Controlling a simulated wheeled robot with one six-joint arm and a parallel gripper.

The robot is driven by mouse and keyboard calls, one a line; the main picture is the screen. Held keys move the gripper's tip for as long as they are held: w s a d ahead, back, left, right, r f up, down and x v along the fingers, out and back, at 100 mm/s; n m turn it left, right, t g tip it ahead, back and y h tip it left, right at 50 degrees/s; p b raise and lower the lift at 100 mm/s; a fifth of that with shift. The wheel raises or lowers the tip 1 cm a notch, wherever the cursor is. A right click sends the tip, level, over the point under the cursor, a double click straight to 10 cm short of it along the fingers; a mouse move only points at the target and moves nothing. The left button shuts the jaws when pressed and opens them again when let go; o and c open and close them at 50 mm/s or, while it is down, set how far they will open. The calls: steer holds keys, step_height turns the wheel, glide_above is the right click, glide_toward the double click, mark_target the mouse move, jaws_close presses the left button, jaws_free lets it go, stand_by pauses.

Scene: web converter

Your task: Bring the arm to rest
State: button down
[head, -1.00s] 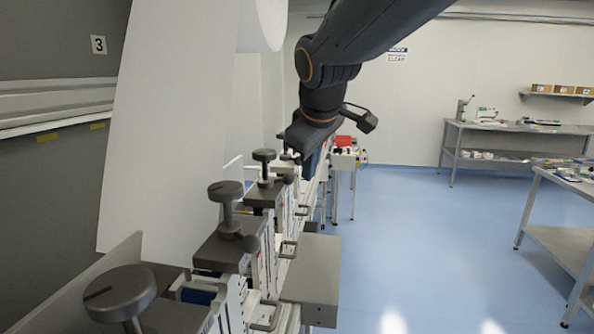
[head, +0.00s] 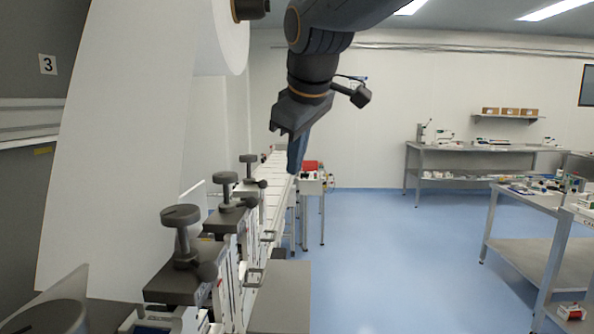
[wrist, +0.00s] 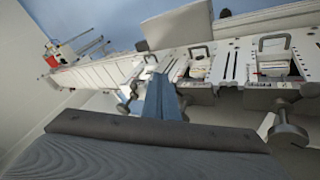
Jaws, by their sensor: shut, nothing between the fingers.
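My gripper (head: 297,155) hangs from my dark arm in the upper middle of the head view, pointing down. Its blue-grey fingers are together with nothing between them. It is above and beside the far part of the converter line, apart from it as far as I can tell. In the wrist view the closed fingers (wrist: 162,98) stick up over the machine's rail and clamps.
Dark knobs (head: 181,216) on clamp blocks line the converter at the left. A white web sheet (head: 120,150) rises beside them. A flat grey plate (head: 281,295) juts out low. Steel tables (head: 480,150) stand at the right. The blue floor (head: 390,260) between is clear.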

steer(key=s+d+f+m+g+h, duration=0.1)
steer(key=s+d+f+m, duration=0.15)
steer(key=d+f, duration=0.6)
steer(key=s+d+f+m+g+h, duration=0.15)
steer(key=d+f+m, duration=0.3)
steer(key=f, duration=0.75)
steer(key=s+d+f+m+g, duration=0.2)
steer(key=s+d+f+m, duration=0.3)
steer(key=s+d+f, duration=0.5)
step_height(320, 180, down, 4)
steer(key=shift+s+f, duration=0.15)
steer(key=shift+s, duration=1)
steer(key=c, duration=2.5)
jaws_free()
steer(key=shift+d+g+y, duration=0.1)
steer(key=shift+g+y, duration=0.15)
